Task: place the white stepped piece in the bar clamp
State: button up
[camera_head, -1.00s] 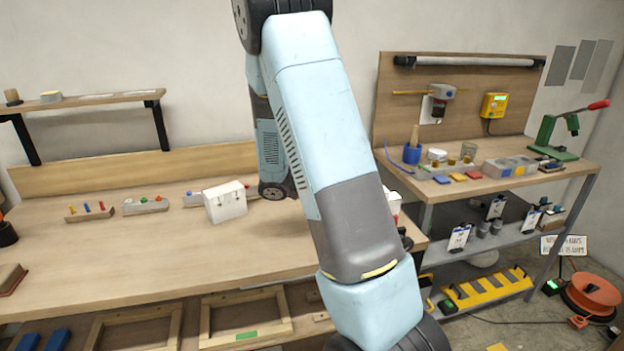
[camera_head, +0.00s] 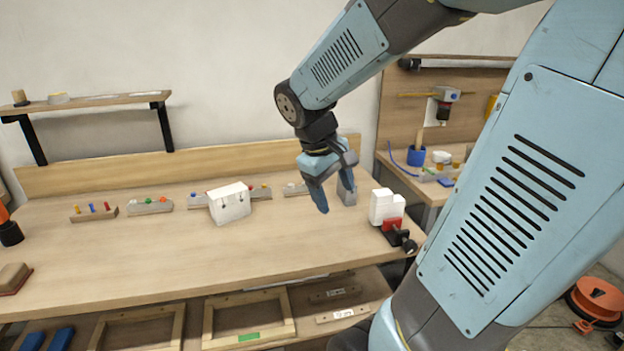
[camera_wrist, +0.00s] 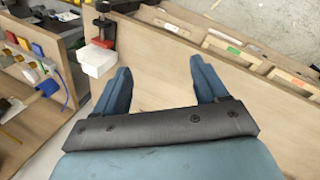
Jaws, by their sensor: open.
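The white stepped piece (camera_head: 381,205) stands upright at the right end of the long bench, at the bar clamp (camera_head: 393,231) with its red and black parts. It meets the red part, but I cannot tell whether the clamp grips it. In the wrist view the white piece (camera_wrist: 97,61) shows at the upper left, beside the red and black clamp (camera_wrist: 104,32). My gripper (camera_head: 322,198) is open and empty above the bench, left of the white piece and apart from it. Its two blue fingers (camera_wrist: 163,88) are spread with only bench between them.
A white box (camera_head: 230,203) and several small fixtures with coloured pegs (camera_head: 94,211) line the back of the bench. The bench front is clear. A side table with a blue cup (camera_head: 416,156) is at right.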

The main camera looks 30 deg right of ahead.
jog(key=s+a+r+m+t+y, duration=0.2)
jog(key=s+a+r+t+y, duration=0.1)
jog(key=s+a+r+t, duration=0.2)
jog(key=s+a+r, duration=0.1)
jog(key=a+r, duration=0.1)
jog(key=a, duration=0.1)
jog(key=shift+a+m+y, duration=0.15)
jog(key=shift+m+y, duration=0.15)
jog(key=shift+m, duration=0.1)
jog(key=shift+w+r, duration=0.1)
dwell(0.9)
